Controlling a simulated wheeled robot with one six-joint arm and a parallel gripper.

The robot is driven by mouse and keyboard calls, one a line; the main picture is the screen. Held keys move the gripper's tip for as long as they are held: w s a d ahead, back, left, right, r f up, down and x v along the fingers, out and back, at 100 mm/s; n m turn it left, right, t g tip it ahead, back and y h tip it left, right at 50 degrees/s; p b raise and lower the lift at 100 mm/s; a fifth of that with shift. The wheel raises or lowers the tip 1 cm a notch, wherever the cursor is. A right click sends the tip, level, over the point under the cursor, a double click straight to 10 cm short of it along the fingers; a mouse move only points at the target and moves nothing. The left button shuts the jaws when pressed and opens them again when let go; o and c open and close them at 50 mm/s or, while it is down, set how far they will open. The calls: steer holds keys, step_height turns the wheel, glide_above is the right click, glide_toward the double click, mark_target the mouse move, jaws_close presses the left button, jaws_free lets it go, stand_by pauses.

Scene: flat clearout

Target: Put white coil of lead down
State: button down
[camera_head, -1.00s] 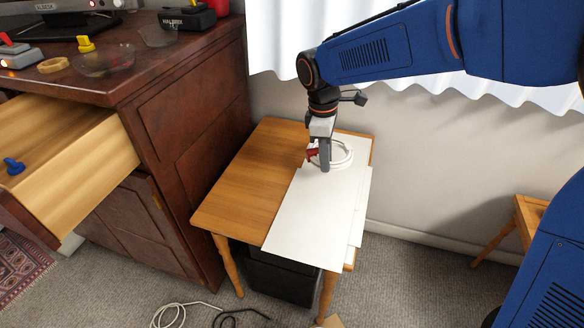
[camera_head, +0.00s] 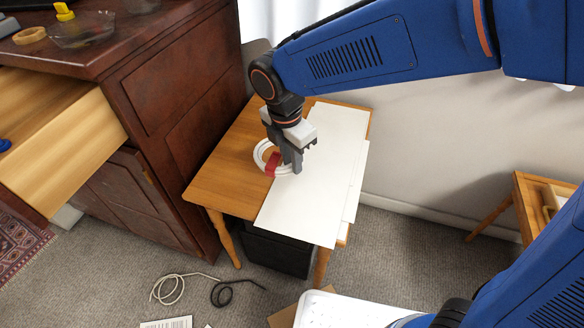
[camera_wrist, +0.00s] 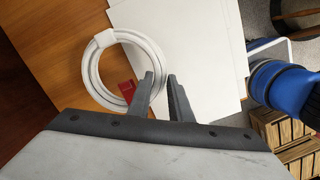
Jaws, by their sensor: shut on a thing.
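The white coil of lead (camera_head: 259,154) is a ring with a red part on it. In the head view it is over the small wooden table, by the left edge of the white sheets. My gripper (camera_head: 292,170) is shut on the coil's right side, beside the red part. The wrist view shows the coil (camera_wrist: 88,72) with a white band at its top left and my gripper's fingers (camera_wrist: 165,92) at its right side. I cannot tell whether the coil touches the table.
The wooden table (camera_head: 226,178) has bare wood on its left and white sheets (camera_head: 320,190) on its right. A dark cabinet (camera_head: 180,100) with an open drawer (camera_head: 70,150) stands at left. A white perforated tray (camera_head: 345,312) is at the bottom. Cables (camera_head: 170,288) lie on the carpet.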

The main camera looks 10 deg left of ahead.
steer(key=shift+f, duration=2.2)
steer(key=shift+f, duration=0.1)
steer(key=c, duration=1.6)
jaws_free()
steer(key=r, duration=0.8)
steer(key=s+r, duration=0.1)
steer(key=r, duration=0.3)
steer(key=shift+a+r, duration=0.1)
steer(key=shift+a, duration=0.25)
steer(key=shift+d, duration=0.1)
